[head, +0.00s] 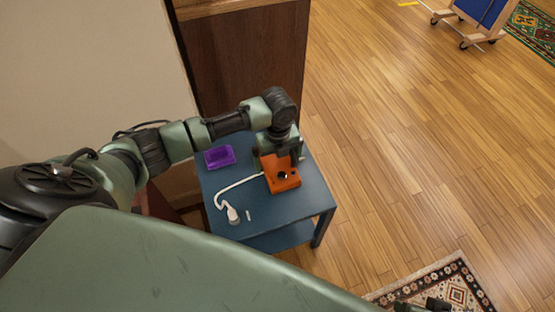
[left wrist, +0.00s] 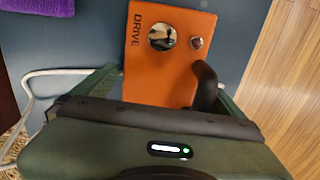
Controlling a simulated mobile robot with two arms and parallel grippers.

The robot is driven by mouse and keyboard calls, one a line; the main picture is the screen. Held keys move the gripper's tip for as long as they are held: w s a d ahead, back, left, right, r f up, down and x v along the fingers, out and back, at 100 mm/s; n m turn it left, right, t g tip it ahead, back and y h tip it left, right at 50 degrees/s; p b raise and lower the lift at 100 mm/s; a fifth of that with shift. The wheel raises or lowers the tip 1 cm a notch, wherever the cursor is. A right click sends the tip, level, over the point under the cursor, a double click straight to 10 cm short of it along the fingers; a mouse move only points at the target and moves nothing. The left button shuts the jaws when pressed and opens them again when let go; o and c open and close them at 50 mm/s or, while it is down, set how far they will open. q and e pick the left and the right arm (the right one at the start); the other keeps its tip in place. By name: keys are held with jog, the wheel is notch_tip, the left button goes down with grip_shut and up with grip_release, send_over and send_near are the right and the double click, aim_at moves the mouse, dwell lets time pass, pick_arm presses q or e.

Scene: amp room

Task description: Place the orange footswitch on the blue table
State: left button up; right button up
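The orange footswitch (head: 283,178) sits at the right part of the blue table (head: 285,217), its round knob facing up. In the left wrist view the footswitch (left wrist: 165,75) shows the word DRIVE, a shiny round button and a small knob. My left gripper (head: 280,156) is low over its far end, with its fingers spread to either side of it. The left gripper (left wrist: 160,80) looks open; contact between fingers and box is hard to make out. Black parts that seem to be my right gripper (head: 424,304) show at the bottom edge, mostly cut off.
A purple box (head: 220,156) lies at the table's back left. A white cable (head: 236,189) curves to a white piece (head: 233,214) at the front left. A wooden cabinet (head: 245,55) stands behind.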

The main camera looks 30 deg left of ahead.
aim_at(278, 162)
pick_arm(q)
notch_tip(278, 162, up, 7)
jog(key=shift+r+p, duration=0.2)
jog(key=shift+p, duration=0.95)
jog(key=shift+r+p, duration=0.6)
jog(key=shift+r, duration=1.85)
pick_arm(e)
jog(key=shift+x, duration=2.7)
jog(key=shift+s+a, duration=0.15)
